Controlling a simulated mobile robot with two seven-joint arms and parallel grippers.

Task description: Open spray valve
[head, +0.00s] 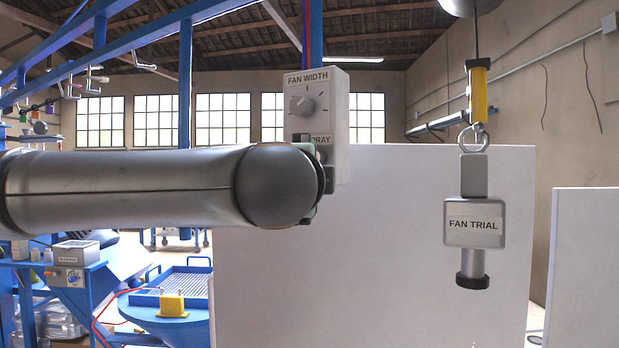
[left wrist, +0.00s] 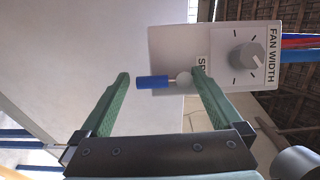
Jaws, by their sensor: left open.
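A white control box (head: 341,135) hangs from the blue frame. It has a grey FAN WIDTH knob (head: 302,105) and a SPRAY label below it. In the left wrist view, the box (left wrist: 215,48) appears turned sideways. The spray valve's blue lever (left wrist: 152,82) sticks out from a pale round pivot (left wrist: 184,79). My left gripper (left wrist: 160,74) is open, its green fingers on either side of the lever. I cannot tell whether a finger touches it. One finger covers part of the SPRAY label. In the head view my left arm hides the lever and most of the gripper.
A FAN TRIAL spray head (head: 474,222) hangs at the right by a yellow hoist piece (head: 478,92). A large white panel (head: 400,270) stands behind. A blue hopper with a grate (head: 180,283) is at the lower left.

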